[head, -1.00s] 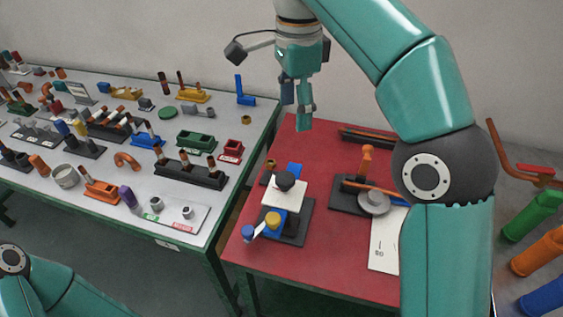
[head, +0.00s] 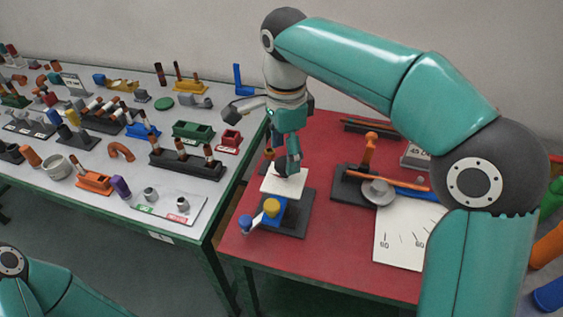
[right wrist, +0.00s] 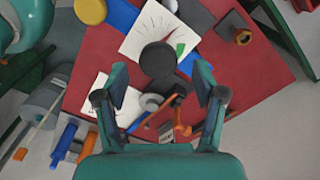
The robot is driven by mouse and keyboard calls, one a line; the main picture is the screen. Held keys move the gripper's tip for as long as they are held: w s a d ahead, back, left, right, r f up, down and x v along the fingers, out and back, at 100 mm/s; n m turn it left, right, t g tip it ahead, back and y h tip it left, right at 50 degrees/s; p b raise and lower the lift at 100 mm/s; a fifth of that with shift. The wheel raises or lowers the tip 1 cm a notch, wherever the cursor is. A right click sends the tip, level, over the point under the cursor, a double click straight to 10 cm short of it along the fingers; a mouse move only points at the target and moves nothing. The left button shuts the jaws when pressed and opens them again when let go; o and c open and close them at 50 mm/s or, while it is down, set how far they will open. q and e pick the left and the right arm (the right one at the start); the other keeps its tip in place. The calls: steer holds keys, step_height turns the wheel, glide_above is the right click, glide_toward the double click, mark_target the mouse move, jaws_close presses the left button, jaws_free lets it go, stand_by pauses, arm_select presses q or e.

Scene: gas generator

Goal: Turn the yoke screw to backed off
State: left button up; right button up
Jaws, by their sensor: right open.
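The dark round knob (right wrist: 158,60), which I take for the yoke screw, stands over a white square plate (right wrist: 152,28) with a green mark and a red mark. In the head view the plate (head: 272,185) sits on the blue and black fixture on the red table, and my gripper largely hides the knob. My right gripper (head: 287,163) points down just above the knob. In the right wrist view its fingers (right wrist: 159,75) are apart, left and right of the knob, with nothing between them gripped. I cannot tell any contact. My left gripper is out of view.
A crowded grey table (head: 75,195) stands at left.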

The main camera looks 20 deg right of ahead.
steer(key=shift+f, duration=1.05)
steer(key=c, duration=1)
steer(key=shift+a, duration=0.35)
steer(key=shift+c, duration=0.7)
steer(key=shift+d, duration=0.25)
steer(key=shift+r, duration=0.15)
